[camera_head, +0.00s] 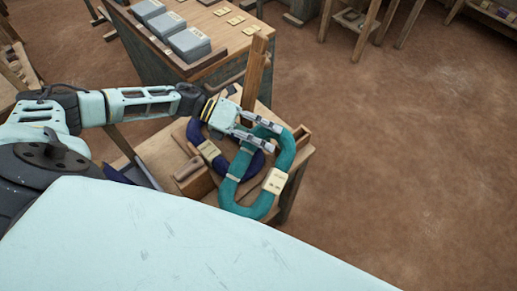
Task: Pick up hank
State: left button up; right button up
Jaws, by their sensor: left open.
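A teal hank (286,152) with a cream label lies looped on the small wooden table (160,149), near its right edge. A dark blue hank (194,131) with a label lies to its left, partly overlapped by the teal one. My left gripper (273,136) comes in from the left, open, over the upper part of the teal hank. Its fingers point right, with one near the top of the loop and one lower across it. I cannot tell whether they touch the yarn. My right gripper does not show.
A wooden post (255,72) rises at the back of the table, close to my left gripper. A wooden block (195,182) stands at the table's front left. A larger table (216,24) behind carries grey boxes (189,45). The earthen floor (400,170) to the right is clear.

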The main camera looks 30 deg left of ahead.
pick_arm(q)
jog(key=shift+d+f, duration=0.1)
jog(key=shift+d, duration=0.05)
grip_shut()
dwell(0.5)
